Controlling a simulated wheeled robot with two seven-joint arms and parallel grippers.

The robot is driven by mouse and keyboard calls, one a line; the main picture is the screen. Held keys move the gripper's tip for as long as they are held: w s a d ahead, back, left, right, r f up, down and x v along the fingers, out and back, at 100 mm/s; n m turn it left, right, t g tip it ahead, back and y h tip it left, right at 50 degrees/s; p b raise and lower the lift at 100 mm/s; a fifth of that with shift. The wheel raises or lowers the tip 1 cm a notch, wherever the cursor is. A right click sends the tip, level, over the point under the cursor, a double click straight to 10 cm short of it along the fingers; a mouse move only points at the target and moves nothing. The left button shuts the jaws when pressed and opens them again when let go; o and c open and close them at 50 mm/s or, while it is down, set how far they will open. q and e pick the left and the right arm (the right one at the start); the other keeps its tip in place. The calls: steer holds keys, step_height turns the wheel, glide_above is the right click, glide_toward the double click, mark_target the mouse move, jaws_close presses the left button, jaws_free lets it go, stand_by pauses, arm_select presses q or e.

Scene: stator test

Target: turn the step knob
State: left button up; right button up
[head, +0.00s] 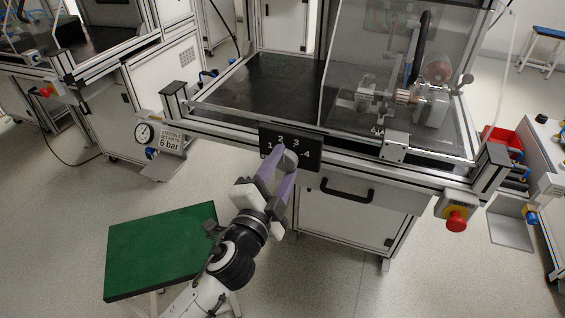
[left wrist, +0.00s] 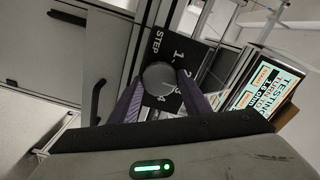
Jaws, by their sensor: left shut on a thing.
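The step knob (head: 290,160) is a round grey knob on a black panel (head: 311,154) marked with the numbers 1 to 4, on the front rail of the bench. My left gripper (head: 282,165) is at the knob, its two purple fingers on either side of it and shut on it. In the left wrist view the knob (left wrist: 159,77) sits between the fingertips and the panel (left wrist: 183,45) reads "STEP". The fingers and knob partly hide the numbers, and I cannot tell which one the knob points to. My right gripper is in neither view.
The stator rig (head: 410,95) stands behind a clear guard on the bench. A black drawer handle (head: 347,191) and a red emergency button (head: 456,220) are right of the panel. A gauge (head: 145,132) with a "6 bar" sign is left. A green-topped stool (head: 150,250) stands beside my left arm.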

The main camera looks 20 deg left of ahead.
arm_select(q)
steer(key=shift+m, duration=0.8)
steer(key=shift+m+p, duration=0.65)
steer(key=shift+m, duration=0.75)
steer(key=o, duration=1)
steer(key=shift+o, duration=0.2)
steer(key=s+b, duration=0.1)
steer(key=s, duration=0.9)
steer(key=shift+s+a+b, duration=0.15)
steer(key=shift+s+b, duration=0.05)
steer(key=shift+b, duration=0.2)
steer(key=shift+f, duration=0.15)
